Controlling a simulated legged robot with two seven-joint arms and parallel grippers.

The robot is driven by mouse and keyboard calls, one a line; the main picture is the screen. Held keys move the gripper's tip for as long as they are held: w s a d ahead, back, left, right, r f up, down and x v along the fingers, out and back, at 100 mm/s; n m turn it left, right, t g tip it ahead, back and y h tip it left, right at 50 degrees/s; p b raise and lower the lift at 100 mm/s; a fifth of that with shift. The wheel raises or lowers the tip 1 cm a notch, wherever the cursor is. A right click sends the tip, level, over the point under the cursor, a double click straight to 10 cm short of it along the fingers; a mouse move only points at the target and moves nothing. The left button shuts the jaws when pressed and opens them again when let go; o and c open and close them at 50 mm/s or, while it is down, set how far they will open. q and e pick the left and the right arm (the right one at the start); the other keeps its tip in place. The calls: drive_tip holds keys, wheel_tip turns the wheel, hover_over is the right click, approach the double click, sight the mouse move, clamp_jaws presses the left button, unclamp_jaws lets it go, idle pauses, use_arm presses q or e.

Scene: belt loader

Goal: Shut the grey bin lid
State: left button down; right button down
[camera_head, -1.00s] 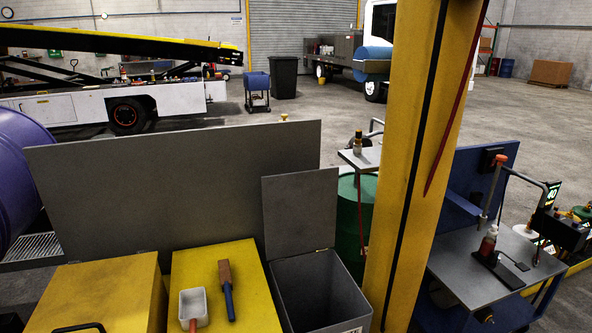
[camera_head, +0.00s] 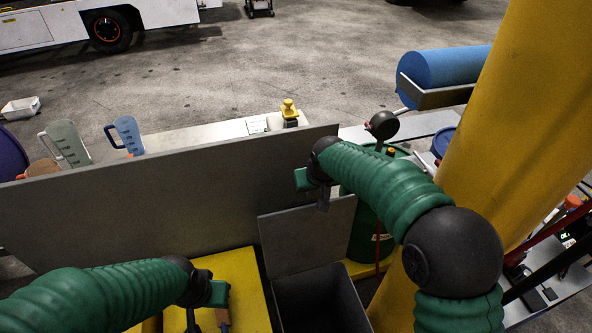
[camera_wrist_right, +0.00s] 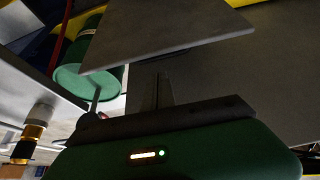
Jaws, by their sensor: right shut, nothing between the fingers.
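The grey bin (camera_head: 279,299) stands at bottom centre in the head view, its top open. Its flat grey lid (camera_head: 305,240) stands upright at the back. My right gripper (camera_head: 323,203) is shut and empty, pointing down at the lid's top edge. In the right wrist view its fingers (camera_wrist_right: 163,90) are together just short of the lid's edge (camera_wrist_right: 160,40); I cannot tell if they touch. My left gripper (camera_head: 207,312) is low, left of the bin, over a yellow box top; its fingers are unclear.
A long grey panel (camera_head: 150,205) rises behind the bin and yellow box (camera_head: 245,275). A yellow post (camera_head: 500,120) stands at right. A green drum (camera_head: 362,240) is behind the lid. Jugs (camera_head: 128,133) sit on a ledge beyond the panel.

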drive_tip(key=w+a+r, duration=0.1)
drive_tip(key=w+a, duration=0.1)
drive_tip(key=a, duration=0.2)
use_arm(q)
drive_tip(key=p+v, duration=0.2)
drive_tip(key=shift+s+r, duration=0.3)
drive_tip(key=shift+r, duration=0.05)
use_arm(e)
wheel_tip(320, 180, down, 9)
drive_tip(key=w, duration=0.1)
drive_tip(key=shift+w+a+f+t, duration=0.15)
drive_tip(key=shift+w+t, duration=0.15)
use_arm(q)
drive_tip(key=shift+f, duration=0.1)
